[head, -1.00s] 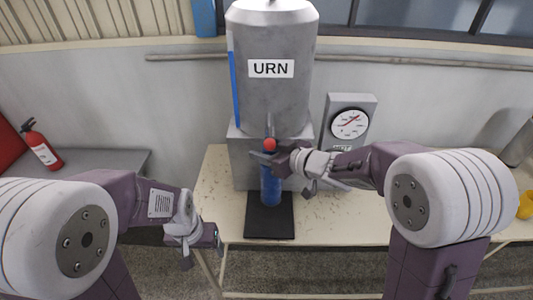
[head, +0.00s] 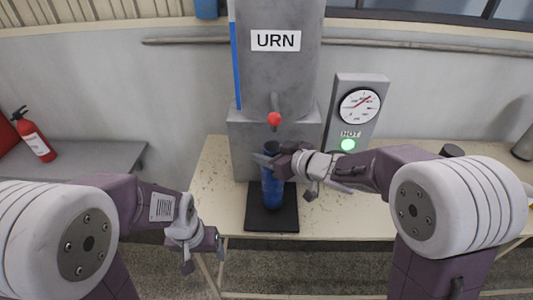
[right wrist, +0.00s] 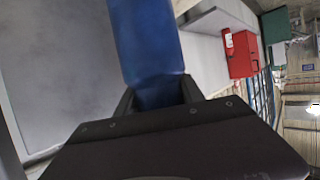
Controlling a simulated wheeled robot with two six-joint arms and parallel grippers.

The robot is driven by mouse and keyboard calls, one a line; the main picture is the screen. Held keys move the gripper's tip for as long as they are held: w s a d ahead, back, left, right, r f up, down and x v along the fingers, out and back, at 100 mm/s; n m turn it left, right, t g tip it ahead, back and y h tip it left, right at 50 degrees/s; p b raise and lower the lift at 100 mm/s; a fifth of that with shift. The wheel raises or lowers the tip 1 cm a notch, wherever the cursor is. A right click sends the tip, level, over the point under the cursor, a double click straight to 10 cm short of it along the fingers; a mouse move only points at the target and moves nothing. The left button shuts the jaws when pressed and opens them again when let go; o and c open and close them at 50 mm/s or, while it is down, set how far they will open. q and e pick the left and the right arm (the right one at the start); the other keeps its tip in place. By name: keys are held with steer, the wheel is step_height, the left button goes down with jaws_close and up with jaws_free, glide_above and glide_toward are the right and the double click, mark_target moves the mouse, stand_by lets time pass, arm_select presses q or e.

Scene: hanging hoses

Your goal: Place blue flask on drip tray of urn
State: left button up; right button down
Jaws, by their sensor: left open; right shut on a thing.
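The blue flask (head: 272,190) stands upright over the black drip tray (head: 258,219) below the urn's tap, its open top near the red tap knob (head: 274,119). I cannot tell for sure whether its base touches the tray. The grey urn (head: 300,85) stands behind on its pedestal. My right gripper (head: 275,165) is shut on the blue flask near its upper part, reaching in from the right. In the right wrist view the flask (right wrist: 147,45) sits between the fingers. My left gripper (head: 202,238) is open and empty, left of the table's front edge.
A gauge box (head: 358,110) with a lit green lamp marked HOT stands right of the urn. The pale table (head: 345,215) has free room right of the tray.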

steer(key=shift+f+b, duration=0.45)
steer(key=shift+f, duration=0.05)
steer(key=c, duration=0.6)
jaws_free()
steer(key=shift+c, duration=0.2)
steer(key=p+v, duration=0.2)
steer(key=v, duration=0.7)
